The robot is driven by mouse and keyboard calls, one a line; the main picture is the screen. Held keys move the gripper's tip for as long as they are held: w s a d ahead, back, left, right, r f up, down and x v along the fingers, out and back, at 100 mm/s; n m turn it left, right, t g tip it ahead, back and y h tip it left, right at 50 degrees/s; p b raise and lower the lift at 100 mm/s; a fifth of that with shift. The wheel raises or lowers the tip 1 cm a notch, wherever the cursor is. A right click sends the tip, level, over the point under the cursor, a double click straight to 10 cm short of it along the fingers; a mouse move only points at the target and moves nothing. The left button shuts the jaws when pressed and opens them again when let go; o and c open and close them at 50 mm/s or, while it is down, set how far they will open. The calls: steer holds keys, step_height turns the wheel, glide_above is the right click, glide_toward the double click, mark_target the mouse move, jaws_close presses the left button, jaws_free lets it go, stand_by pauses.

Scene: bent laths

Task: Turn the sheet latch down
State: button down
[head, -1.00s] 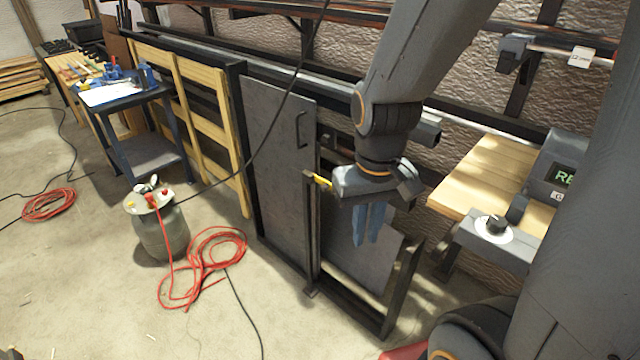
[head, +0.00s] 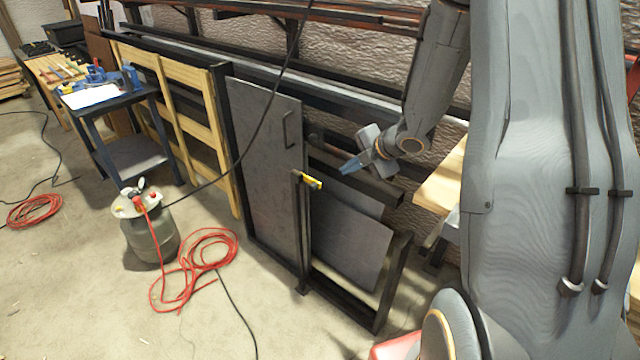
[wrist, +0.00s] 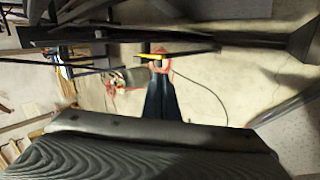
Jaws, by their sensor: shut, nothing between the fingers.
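The sheet latch (head: 312,182) is a small yellow bar at the top of a dark upright post (head: 301,235). It sticks out to the right, close to level and tilted slightly down. It also shows as a yellow strip in the wrist view (wrist: 150,56). A tall grey sheet (head: 262,160) with a dark pull handle stands just left of the post. My gripper (head: 346,170) is shut and empty. In the head view its blue fingertips point left, to the right of and slightly above the latch, with a visible gap. In the wrist view the fingers (wrist: 159,80) appear just below the yellow strip.
Shorter grey sheets (head: 350,240) stand in the dark rack right of the post. A wooden bench top (head: 440,185) is at right. A black cable hangs across the tall sheet.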

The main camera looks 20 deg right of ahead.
mark_target(314, 187)
steer(key=shift+a+f+n+y, duration=0.3)
steer(key=shift+n+y, duration=0.2)
steer(key=shift+n, duration=0.5)
steer(key=shift+f, duration=0.1)
steer(key=p+x, duration=0.1)
steer(key=x, duration=1.3)
steer(key=shift+p, duration=0.4)
steer(key=shift+s+d, duration=0.1)
steer(key=shift+f, duration=0.15)
